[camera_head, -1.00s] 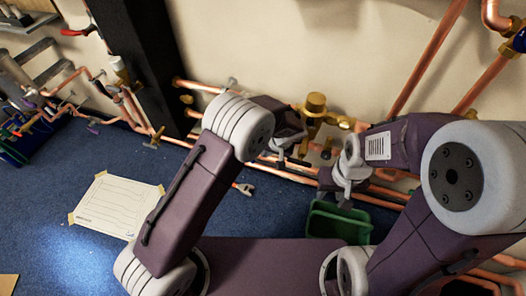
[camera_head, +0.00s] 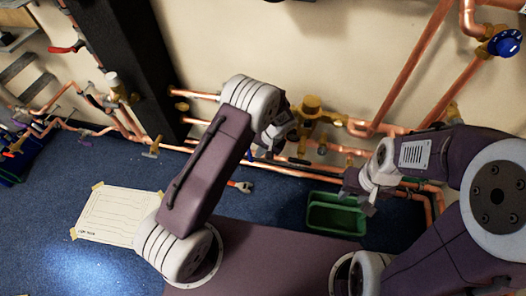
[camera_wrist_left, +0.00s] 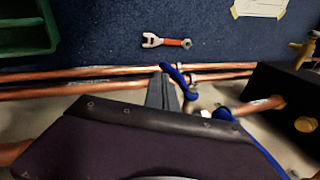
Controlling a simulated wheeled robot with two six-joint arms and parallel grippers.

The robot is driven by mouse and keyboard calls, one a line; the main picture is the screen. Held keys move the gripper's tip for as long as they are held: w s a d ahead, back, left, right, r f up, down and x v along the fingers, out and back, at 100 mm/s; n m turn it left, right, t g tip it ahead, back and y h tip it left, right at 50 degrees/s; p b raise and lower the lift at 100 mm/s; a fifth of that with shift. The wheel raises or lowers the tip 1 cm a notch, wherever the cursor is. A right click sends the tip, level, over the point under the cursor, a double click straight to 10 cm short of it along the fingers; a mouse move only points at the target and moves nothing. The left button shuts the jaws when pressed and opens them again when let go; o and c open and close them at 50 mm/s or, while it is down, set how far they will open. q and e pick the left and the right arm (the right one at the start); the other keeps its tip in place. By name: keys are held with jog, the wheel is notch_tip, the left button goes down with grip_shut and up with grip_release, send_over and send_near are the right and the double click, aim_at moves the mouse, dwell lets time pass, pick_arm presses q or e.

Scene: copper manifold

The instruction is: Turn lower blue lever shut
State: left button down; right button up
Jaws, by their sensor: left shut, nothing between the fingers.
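A blue lever (camera_wrist_left: 173,74) sits on a small valve by the lower copper pipes in the left wrist view. It slants just beside the tip of my left gripper (camera_wrist_left: 163,92), whose fingers are closed with nothing between them. I cannot tell whether they touch the lever. A second blue handle (camera_wrist_left: 222,113) lies to its right, with a blue curved part nearer the camera. In the head view my left gripper (camera_head: 274,142) is at the pipes, left of the brass valve (camera_head: 311,108), and mostly hides the levers. My right gripper (camera_head: 360,194) hangs above the green bin, its jaw opening unclear.
A green bin (camera_head: 336,199) stands on the blue floor below the pipes. A wrench with a red grip (camera_wrist_left: 168,42) lies on the floor. A dark post (camera_head: 135,60) stands at left. A blue wheel handle (camera_head: 505,43) is on the upper right pipe. A paper sheet (camera_head: 115,215) lies at left.

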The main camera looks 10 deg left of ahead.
aim_at(252, 160)
pick_arm(q)
jog(key=shift+b+x, duration=0.75)
jog(key=shift+x, duration=1.45)
jog(key=shift+a+f+y+b, duration=0.35)
jog(key=shift+a+y+b, duration=0.05)
jog(key=shift+y+b, duration=0.1)
jog(key=shift+d, duration=0.1)
